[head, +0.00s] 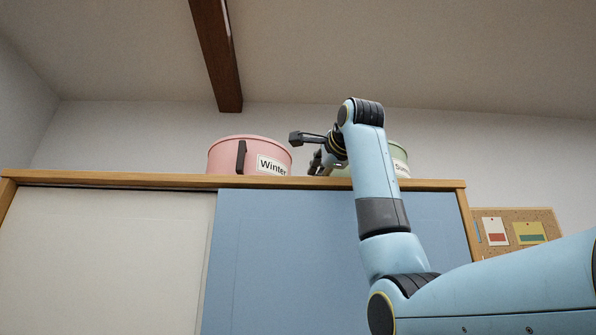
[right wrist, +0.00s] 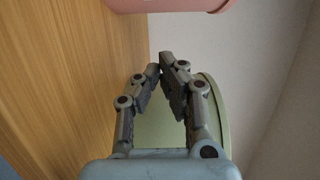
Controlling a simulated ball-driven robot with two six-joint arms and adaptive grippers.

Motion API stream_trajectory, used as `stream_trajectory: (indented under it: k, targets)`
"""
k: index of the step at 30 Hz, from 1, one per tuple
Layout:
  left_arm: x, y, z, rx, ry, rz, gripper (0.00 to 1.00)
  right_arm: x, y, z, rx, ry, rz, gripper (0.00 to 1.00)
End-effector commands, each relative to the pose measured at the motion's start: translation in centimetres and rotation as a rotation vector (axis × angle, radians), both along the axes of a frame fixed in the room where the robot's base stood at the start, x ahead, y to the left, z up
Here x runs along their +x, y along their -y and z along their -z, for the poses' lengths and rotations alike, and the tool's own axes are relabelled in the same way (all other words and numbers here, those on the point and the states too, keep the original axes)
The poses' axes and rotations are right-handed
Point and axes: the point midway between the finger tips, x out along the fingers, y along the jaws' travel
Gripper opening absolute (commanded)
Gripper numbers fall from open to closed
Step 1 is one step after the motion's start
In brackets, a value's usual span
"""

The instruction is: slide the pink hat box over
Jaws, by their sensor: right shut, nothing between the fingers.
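The pink hat box (head: 224,157) stands on top of the cabinet. It is round and lidded, with a dark strap on its side and a white label reading "Winter". Its lower edge shows at the top of the right wrist view (right wrist: 170,5). My right gripper (head: 315,164) is just right of it, above the cabinet top. In the right wrist view its fingertips (right wrist: 161,70) meet with nothing between them, and a gap separates them from the pink box. My left gripper is not in view.
A green box (head: 400,155) stands to the right on the cabinet top (head: 120,178), partly hidden behind my right arm. It shows beneath my gripper in the right wrist view (right wrist: 208,112). A wooden beam (head: 217,55) hangs above. The top left of the pink box is clear.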

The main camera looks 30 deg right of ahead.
Motion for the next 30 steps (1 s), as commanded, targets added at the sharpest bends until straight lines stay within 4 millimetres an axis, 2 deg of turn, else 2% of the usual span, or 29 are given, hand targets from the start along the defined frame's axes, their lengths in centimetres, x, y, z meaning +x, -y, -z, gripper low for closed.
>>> stream_trajectory:
  k: [1,5,9,16,30]
  targets:
    - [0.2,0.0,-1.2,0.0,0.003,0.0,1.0,1.1,0.4,-0.4,0.001,-0.005,0.001,0.0]
    - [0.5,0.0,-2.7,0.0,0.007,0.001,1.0,3.6,1.2,-0.4,0.001,-0.005,0.002,0.0]
    - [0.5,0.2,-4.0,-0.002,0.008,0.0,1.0,4.8,-0.8,-0.4,0.0,0.0,-0.004,0.0]
    - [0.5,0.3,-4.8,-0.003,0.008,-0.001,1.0,5.7,-2.1,-0.1,0.0,0.001,0.001,0.0]
    - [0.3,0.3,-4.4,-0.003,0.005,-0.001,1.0,5.5,-1.9,0.1,-0.001,0.002,0.002,0.0]
